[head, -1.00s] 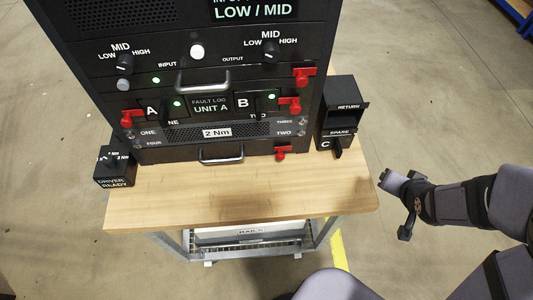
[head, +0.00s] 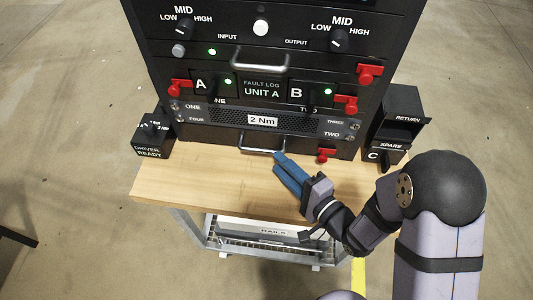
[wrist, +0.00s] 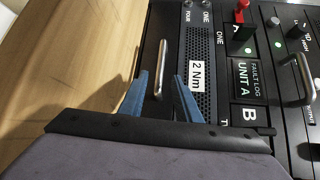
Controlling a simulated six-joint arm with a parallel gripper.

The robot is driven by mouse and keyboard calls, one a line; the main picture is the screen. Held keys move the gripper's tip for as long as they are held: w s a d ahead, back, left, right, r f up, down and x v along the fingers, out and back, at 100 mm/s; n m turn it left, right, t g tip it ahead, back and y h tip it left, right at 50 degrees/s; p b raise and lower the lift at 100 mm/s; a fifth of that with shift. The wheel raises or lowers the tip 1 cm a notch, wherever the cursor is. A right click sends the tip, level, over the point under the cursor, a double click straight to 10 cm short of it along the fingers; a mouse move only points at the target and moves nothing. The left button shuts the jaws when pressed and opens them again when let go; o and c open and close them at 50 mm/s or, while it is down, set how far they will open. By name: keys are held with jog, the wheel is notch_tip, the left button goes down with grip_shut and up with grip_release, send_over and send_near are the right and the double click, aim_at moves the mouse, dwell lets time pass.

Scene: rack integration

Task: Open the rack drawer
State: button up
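The black rack (head: 255,95) stands on a wooden bench top. Its lowest drawer has a metal bar handle (head: 262,149), which also shows in the wrist view (wrist: 160,62). A red latch (head: 325,155) sits at the right of that drawer front. My gripper (head: 281,156) has blue fingers and is at the right part of the low handle. In the wrist view my gripper (wrist: 161,80) is open, with one finger on each side of the handle in the picture. I cannot tell whether either finger touches it. The lowest drawer appears flush with the rack.
A higher drawer handle (head: 260,63) is above the fault log panel (head: 262,88). More red latches (head: 181,87) flank the panels. A black driver box (head: 153,143) stands left, and a return/spare box (head: 397,118) right. The bench top (head: 205,180) is clear in front.

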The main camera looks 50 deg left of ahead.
aim_at(265, 150)
jog(key=shift+s+a, duration=0.1)
jog(key=shift+a, duration=0.45)
jog(key=shift+a+f+p, duration=0.15)
jog(key=shift+a+p, duration=0.2)
jog(key=shift+a, duration=0.7)
jog(key=shift+a+f+p, duration=0.2)
jog(key=shift+a+p, duration=0.15)
jog(key=shift+a, duration=0.65)
jog(key=shift+a+f+p, duration=0.15)
jog(key=shift+a+p, duration=0.2)
jog(key=shift+a, duration=0.7)
grip_shut()
